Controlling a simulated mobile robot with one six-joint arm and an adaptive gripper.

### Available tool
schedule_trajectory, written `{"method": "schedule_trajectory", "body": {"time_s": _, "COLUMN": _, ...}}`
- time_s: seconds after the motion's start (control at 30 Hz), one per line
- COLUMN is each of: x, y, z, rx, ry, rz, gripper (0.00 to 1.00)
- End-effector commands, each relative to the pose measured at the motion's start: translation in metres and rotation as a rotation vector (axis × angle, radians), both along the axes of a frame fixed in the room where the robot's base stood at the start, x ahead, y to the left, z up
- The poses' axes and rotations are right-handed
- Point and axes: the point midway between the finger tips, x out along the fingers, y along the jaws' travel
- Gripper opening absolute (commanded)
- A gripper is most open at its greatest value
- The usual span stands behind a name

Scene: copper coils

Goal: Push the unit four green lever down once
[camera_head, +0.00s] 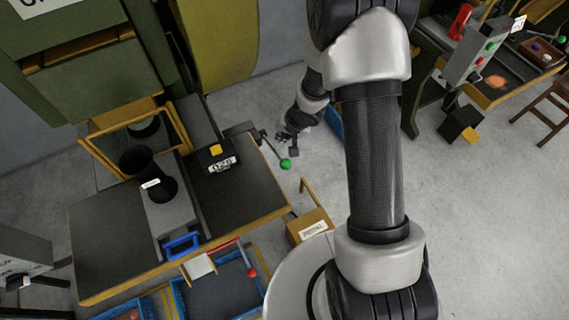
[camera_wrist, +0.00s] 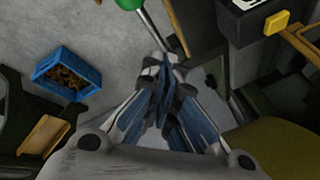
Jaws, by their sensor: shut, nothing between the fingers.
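The green lever shows in the head view as a round green knob (camera_head: 285,164) on a thin metal rod that slopes down to the right from the far right corner of the bench. In the wrist view the green knob (camera_wrist: 129,4) is cut by the top edge, and its rod (camera_wrist: 150,28) runs down to the right. My gripper (camera_head: 292,150) is shut and empty, close beside the knob on its upper right side. In the wrist view my gripper (camera_wrist: 166,62) has its tips by the rod; I cannot tell whether they touch it.
The bench (camera_head: 240,190) carries a dark funnel (camera_head: 150,172) and a box with a number plate (camera_head: 222,164). A red-knobbed lever (camera_head: 251,272) is at its front. A yellow pedal box (camera_head: 309,225) stands below. A blue crate (camera_wrist: 40,72) lies on the open floor.

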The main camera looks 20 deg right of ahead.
Motion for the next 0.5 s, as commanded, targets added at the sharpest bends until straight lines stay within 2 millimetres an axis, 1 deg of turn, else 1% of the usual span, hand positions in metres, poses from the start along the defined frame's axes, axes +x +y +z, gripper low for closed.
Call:
{"method": "schedule_trajectory", "body": {"time_s": 0.03, "x": -0.002, "y": -0.001, "z": -0.011, "rx": 0.0, "ry": -0.001, "rz": 0.0, "gripper": 0.0}}
{"method": "schedule_trajectory", "body": {"time_s": 0.1, "x": -0.004, "y": -0.001, "z": -0.019, "rx": 0.0, "ry": -0.001, "rz": -0.001, "gripper": 0.0}}
{"method": "schedule_trajectory", "body": {"time_s": 0.33, "x": -0.013, "y": -0.003, "z": -0.04, "rx": 0.0, "ry": 0.001, "rz": -0.002, "gripper": 0.0}}
{"method": "schedule_trajectory", "body": {"time_s": 0.5, "x": -0.017, "y": -0.004, "z": -0.049, "rx": 0.0, "ry": 0.001, "rz": -0.001, "gripper": 0.0}}
